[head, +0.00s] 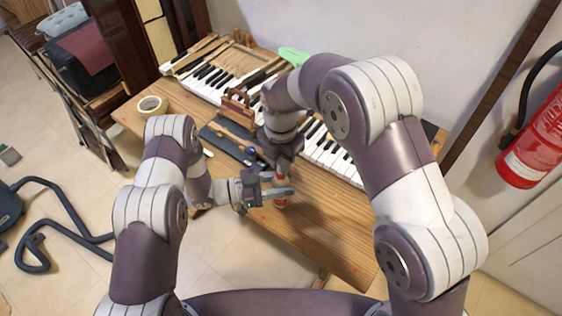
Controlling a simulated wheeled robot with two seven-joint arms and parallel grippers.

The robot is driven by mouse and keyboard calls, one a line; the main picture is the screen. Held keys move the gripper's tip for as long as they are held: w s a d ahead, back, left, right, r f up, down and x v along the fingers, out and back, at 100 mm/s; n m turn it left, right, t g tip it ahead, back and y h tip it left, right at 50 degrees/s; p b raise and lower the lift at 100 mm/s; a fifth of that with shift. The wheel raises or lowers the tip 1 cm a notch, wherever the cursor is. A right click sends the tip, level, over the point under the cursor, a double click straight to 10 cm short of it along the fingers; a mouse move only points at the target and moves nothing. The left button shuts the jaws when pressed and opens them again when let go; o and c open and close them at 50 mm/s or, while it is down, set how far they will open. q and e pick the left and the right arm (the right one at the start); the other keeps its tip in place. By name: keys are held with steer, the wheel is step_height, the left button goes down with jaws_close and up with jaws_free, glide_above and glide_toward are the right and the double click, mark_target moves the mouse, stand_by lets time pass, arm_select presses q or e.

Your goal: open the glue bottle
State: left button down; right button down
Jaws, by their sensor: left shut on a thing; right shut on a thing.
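The small glue bottle (281,202) is upright at the front part of the wooden table, mostly hidden between my two grippers; its lower end shows red and white. My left gripper (277,189) comes in level from the left and is shut on the bottle. My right gripper (284,166) points down from above and is shut at the bottle's top. The cap is hidden, so I cannot tell whether it is on or loose.
Piano keyboard sections (212,80) lie along the back of the wooden table (325,228). A tape roll (152,105) lies at the left end. A dark tool tray (228,143) is behind the grippers. A fire extinguisher (535,140) hangs at right. The table's front right is clear.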

arm_select(q)
steer(key=shift+f, duration=0.1)
arm_select(e)
steer(key=shift+r, duration=0.65)
steer(key=shift+r, duration=2)
arm_select(q)
steer(key=c, duration=0.5)
jaws_free()
